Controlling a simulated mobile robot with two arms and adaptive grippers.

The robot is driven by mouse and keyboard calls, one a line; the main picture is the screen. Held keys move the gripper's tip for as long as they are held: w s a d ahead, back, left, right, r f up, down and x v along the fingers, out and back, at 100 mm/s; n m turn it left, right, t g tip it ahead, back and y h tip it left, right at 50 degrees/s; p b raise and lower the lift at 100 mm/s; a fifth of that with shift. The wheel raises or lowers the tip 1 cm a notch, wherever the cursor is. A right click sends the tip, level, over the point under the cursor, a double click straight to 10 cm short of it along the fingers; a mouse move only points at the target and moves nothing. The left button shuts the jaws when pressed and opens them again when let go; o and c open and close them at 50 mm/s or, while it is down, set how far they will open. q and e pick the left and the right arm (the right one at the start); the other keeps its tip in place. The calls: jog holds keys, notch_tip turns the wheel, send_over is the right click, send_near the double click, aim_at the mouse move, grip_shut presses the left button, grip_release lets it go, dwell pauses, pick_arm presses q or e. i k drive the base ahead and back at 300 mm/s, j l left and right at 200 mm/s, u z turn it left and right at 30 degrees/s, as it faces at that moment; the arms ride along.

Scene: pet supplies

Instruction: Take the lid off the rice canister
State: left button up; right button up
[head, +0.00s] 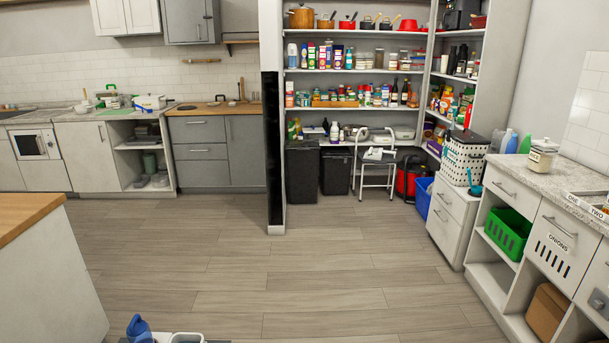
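A cream canister (541,160) with a dark label stands upright on the right-hand worktop, near its far end. Its pale lid (545,144) with a small knob sits on top. The label is too small to read, so I cannot tell for sure that it is the rice canister. Neither of my grippers is in view.
The right worktop (514,166) has papers or a tray with lettering at its near right end. Bottles and a white basket (465,157) stand beyond the canister. A wooden-topped unit (22,213) is at left. A blue item (139,328) is low at front. The middle floor is clear.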

aim_at(546, 143)
jog(key=i+l+u, duration=0.15)
jog(key=i, duration=4.45)
jog(key=i+j+z, duration=0.2)
jog(key=i, duration=0.3)
jog(key=i+j+z, duration=0.15)
jog(key=i, duration=0.3)
jog(key=i+j+z, duration=0.2)
jog(key=i, duration=0.25)
